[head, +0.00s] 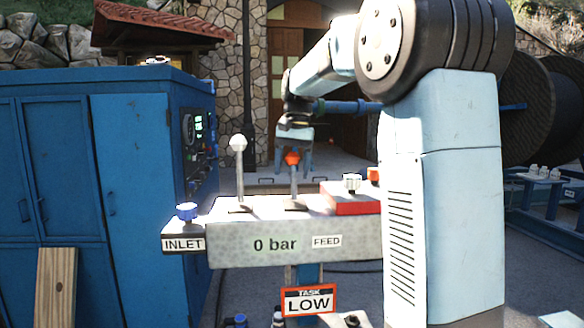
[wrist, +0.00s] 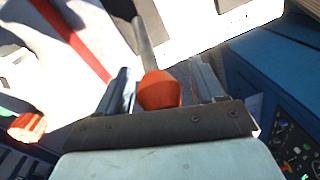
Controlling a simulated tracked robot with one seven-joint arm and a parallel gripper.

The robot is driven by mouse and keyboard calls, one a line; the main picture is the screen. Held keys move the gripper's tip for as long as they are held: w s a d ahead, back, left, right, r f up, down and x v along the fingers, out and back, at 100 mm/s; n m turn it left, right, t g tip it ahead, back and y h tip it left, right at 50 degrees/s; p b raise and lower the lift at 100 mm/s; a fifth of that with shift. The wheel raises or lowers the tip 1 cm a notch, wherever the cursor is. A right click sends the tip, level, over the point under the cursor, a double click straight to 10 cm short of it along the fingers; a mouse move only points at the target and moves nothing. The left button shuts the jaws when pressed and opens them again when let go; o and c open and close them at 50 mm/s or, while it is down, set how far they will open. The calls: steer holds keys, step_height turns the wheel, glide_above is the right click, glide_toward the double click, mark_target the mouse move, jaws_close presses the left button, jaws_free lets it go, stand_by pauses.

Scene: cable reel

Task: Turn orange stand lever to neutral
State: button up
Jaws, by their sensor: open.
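The orange stand lever (head: 293,182) rises from a slot on top of the grey control stand (head: 225,231). Its stick looks nearly upright in the head view, with an orange knob (head: 292,157) on top. My gripper (head: 293,166) is open and points down over this knob. In the wrist view the orange knob (wrist: 158,92) lies between the two fingers of my gripper (wrist: 160,70), with a visible gap on the left side; contact on the right cannot be told. The lever's dark stick (wrist: 143,45) runs away beyond the knob.
A white-knobbed lever (head: 238,145) stands just left of the orange one. A blue valve knob (head: 187,211) is at the INLET end. A red block (head: 350,197) with small knobs sits to the right. A blue cabinet (head: 130,150) stands left. The display reads 0 bar; a task sign (head: 309,301) reads LOW.

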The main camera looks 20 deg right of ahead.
steer(key=shift+c, duration=0.4)
jaws_close()
